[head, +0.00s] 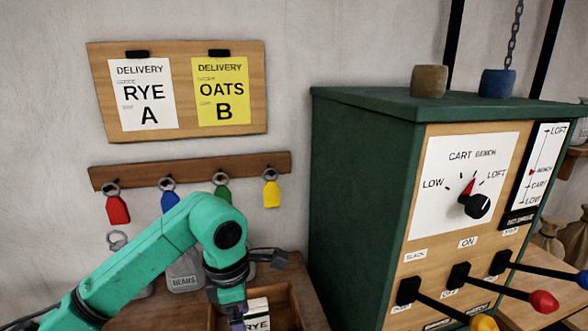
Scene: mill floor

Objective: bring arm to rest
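My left arm, teal, comes in from the lower left and bends downward in front of the key rack. Its gripper (237,322) points down at the bottom edge of the head view, over or beside a wooden box (285,303). The fingertips are cut off or hidden, so I cannot tell whether they are open or hold anything. A white card reading RYE (257,312) shows in the box, right beside the gripper; I cannot tell if they touch. My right gripper is not in view.
A green cabinet (360,200) with a dial (476,204) and levers with red (543,301) and yellow knobs stands at right. A key rack (195,170) with coloured tags and a delivery board (180,135) hang on the wall. A grey labelled tag (184,280) is partly behind my arm.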

